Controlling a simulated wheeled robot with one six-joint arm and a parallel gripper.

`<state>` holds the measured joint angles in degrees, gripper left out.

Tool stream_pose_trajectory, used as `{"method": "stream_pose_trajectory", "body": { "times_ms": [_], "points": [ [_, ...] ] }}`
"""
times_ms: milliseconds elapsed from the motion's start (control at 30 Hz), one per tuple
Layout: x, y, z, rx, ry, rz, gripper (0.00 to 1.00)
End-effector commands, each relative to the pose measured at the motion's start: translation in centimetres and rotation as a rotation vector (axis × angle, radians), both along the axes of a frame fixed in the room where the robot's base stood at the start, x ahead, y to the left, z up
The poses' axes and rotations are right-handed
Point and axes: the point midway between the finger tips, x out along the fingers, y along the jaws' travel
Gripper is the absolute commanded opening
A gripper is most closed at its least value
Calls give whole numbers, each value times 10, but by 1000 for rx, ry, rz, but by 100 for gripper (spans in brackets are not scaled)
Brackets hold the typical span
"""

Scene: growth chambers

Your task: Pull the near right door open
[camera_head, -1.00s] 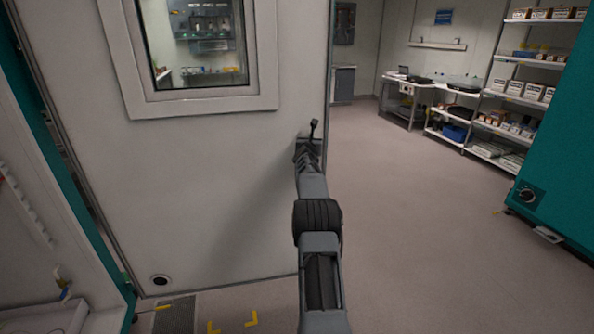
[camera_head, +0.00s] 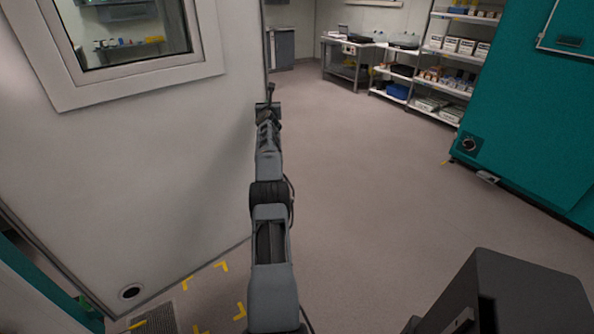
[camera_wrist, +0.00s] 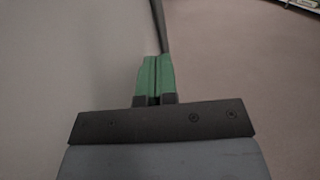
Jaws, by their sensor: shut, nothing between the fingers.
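The door is a pale panel (camera_head: 130,190) with a framed window (camera_head: 130,35), filling the left of the head view. It stands swung open, with its free edge toward the room. My gripper (camera_head: 268,95) is at that free edge in the head view. In the wrist view its green fingers (camera_wrist: 155,80) are together and empty. The door's pale face (camera_wrist: 60,80) lies left of them, and its dark edge (camera_wrist: 159,25) runs up just beyond the fingertips. I cannot tell whether they touch the door. No handle is clearly visible.
A teal cabinet (camera_head: 530,110) stands at the right. Shelves with boxes (camera_head: 455,55) and a bench (camera_head: 345,60) are at the back. The floor (camera_head: 390,190) between is clear. Yellow marks (camera_head: 220,267) and a floor grate (camera_head: 155,320) lie near the door's foot.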

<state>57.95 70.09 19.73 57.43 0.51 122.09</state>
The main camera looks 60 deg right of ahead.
Motion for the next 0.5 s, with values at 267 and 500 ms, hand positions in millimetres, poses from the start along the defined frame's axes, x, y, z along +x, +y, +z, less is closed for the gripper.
{"method": "stream_pose_trajectory", "body": {
  "times_ms": [267, 500],
  "points": [
    [5, 3, 1, 4, -8, 6, 0],
    [0, 2, -2, 4, -8, 2, 0]
  ]
}}
